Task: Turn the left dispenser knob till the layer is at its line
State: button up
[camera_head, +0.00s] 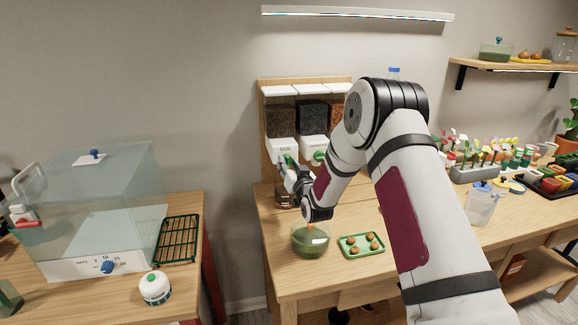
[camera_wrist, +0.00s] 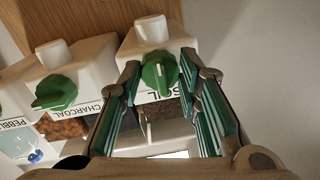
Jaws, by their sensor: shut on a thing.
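The dispenser rack (camera_head: 262,130) stands at the back of the wooden table, with several hoppers. The left dispenser (camera_head: 282,146) is labelled SOIL and holds dark brown material. In the head view my gripper (camera_head: 288,168) is at the front of this dispenser and partly covers the knob. Below it, a clear vessel (camera_head: 283,197) is mostly hidden by my gripper. The layer's height and its line cannot be made out in either view.
The charcoal dispenser with a green knob (camera_wrist: 54,92) is close beside my gripper. A clear jug (camera_head: 481,208) and a planter (camera_head: 474,174) are to the right.

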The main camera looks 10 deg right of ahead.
jog(key=shift+f, duration=0.1)
jog(key=o, duration=1.2)
jog(key=shift+c, duration=0.2)
jog(key=shift+s, duration=0.1)
jog(key=s, duration=1.2)
jog(key=shift+d, duration=0.45)
jog(key=shift+w, duration=0.1)
